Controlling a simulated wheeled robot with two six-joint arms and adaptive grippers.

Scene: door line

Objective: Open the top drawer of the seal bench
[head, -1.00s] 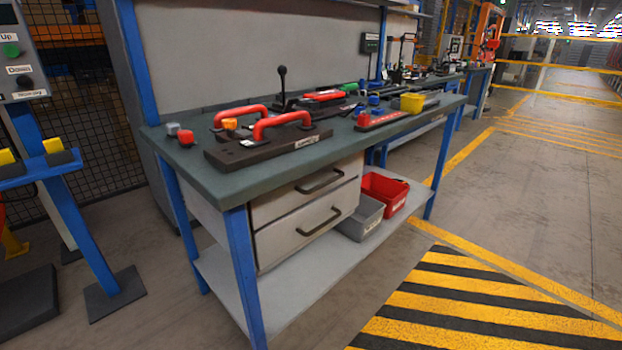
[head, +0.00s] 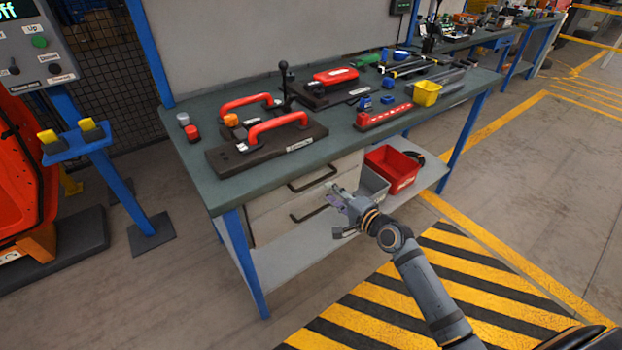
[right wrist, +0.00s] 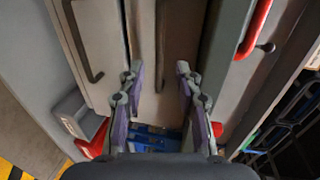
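The seal bench (head: 190,165) has a green top and blue legs. Its grey top drawer (head: 345,168) appears shut, with a dark bar handle (head: 305,184). A second drawer with its own dark handle (head: 308,215) is below. My right gripper (head: 337,205) is open and empty in front of the drawers, at their right end. In the right wrist view the top drawer's handle (right wrist: 159,45) lies between the open fingers (right wrist: 158,76), beyond their tips, with no clear contact. The lower handle (right wrist: 82,45) is left of the fingers. My left gripper is not in view.
A red bin (head: 392,168) and a grey bin (head: 373,186) stand on the lower shelf, close to my right gripper. A black fixture with red handles (head: 265,148) sits on the bench top above the drawers. The striped floor in front is clear.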

